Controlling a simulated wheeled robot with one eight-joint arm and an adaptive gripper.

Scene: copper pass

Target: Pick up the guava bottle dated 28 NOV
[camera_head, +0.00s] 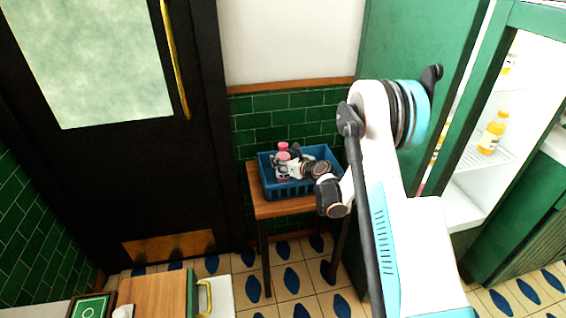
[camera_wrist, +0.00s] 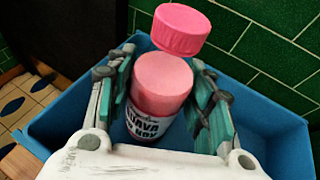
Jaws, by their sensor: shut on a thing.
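A guava bottle (camera_wrist: 163,85) with a pink body, a ribbed pink cap and a white label stands between my fingers in the wrist view. My gripper (camera_wrist: 160,95) is shut on the bottle, one finger on each side. In the head view the pink bottle (camera_head: 282,155) shows at the blue crate, with my gripper (camera_head: 285,167) around it. The bottle's base is hidden, so I cannot tell whether it touches the crate floor.
The blue crate (camera_head: 302,187) sits on a small wooden table (camera_head: 262,208) against green wall tiles. A black door (camera_head: 130,170) is at left. At right an open green fridge (camera_head: 468,190) holds orange bottles (camera_head: 493,133). A wooden board (camera_head: 155,292) lies at lower left.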

